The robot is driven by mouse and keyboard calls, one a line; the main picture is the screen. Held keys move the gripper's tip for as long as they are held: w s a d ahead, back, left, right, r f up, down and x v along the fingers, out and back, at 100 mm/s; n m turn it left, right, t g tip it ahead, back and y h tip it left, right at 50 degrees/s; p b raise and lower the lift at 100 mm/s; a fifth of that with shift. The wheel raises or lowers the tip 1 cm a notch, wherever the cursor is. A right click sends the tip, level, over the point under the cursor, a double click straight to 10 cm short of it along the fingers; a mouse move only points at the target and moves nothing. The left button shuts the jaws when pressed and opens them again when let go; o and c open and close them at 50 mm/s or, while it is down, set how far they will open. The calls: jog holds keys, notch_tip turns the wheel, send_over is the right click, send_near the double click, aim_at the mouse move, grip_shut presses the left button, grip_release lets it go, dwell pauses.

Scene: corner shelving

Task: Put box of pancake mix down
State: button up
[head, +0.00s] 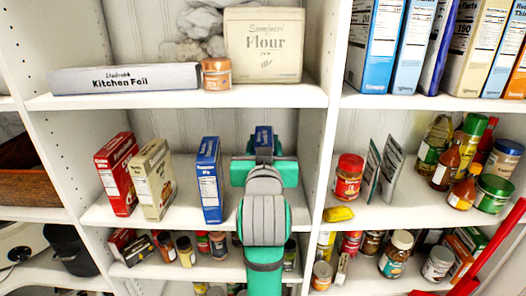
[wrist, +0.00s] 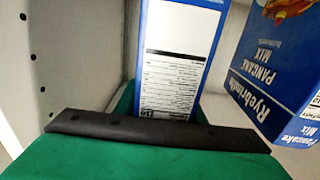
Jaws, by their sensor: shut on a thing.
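My gripper (head: 263,172) is green and grey and reaches into the middle shelf, near the right divider. It is shut on a box of pancake mix, whose blue top (head: 263,138) shows just beyond the gripper in the head view. In the wrist view the held box (wrist: 178,70) shows a white nutrition panel with blue edges, between the green fingers. The gripper hides most of it in the head view, so I cannot tell whether its base touches the shelf (head: 180,215). A second blue pancake mix box (head: 209,180) stands upright to its left and shows in the wrist view (wrist: 275,75).
A red box (head: 117,173) and a beige box (head: 151,178) stand further left on this shelf. The upper shelf holds kitchen foil (head: 125,79), a small jar (head: 216,74) and flour (head: 264,45). The right divider (head: 318,150) is close to my gripper. Jars and bottles crowd the shelf below.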

jog(key=shift+s+d+f, duration=0.1)
jog(key=shift+s+f, duration=0.1)
jog(key=shift+f, duration=0.45)
jog(key=shift+s+f, duration=0.15)
jog(key=shift+f, duration=0.6)
jog(key=o, duration=1.3)
jog(key=shift+w, duration=0.1)
jog(key=shift+r, duration=0.2)
